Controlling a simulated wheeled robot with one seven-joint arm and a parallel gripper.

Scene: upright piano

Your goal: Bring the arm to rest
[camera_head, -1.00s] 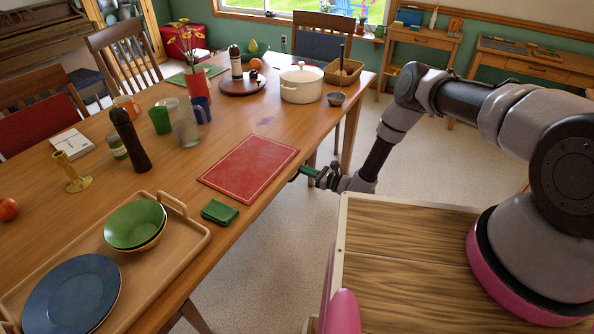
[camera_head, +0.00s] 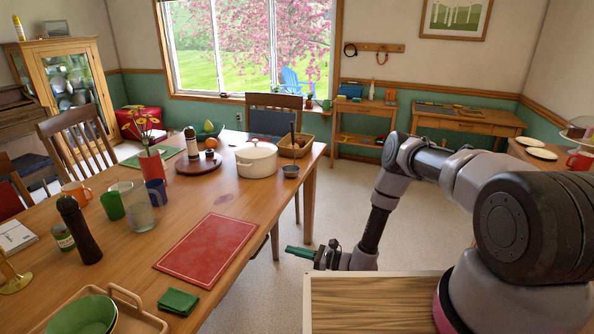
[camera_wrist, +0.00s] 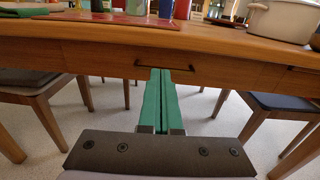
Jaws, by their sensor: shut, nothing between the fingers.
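My gripper (camera_head: 301,251) has green fingers and points left toward the table's near right edge in the head view. It is clear of the red placemat (camera_head: 209,247) and of the table (camera_head: 240,202). In the wrist view my gripper (camera_wrist: 161,74) is shut, with its fingers side by side and nothing between them. The table's front edge and a drawer front (camera_wrist: 220,72) lie ahead of the fingertips there. My arm is bent, with its forearm reaching down beside the table.
A folded green cloth (camera_head: 178,301) lies near the placemat. Open floor (camera_head: 345,200) lies to the right.

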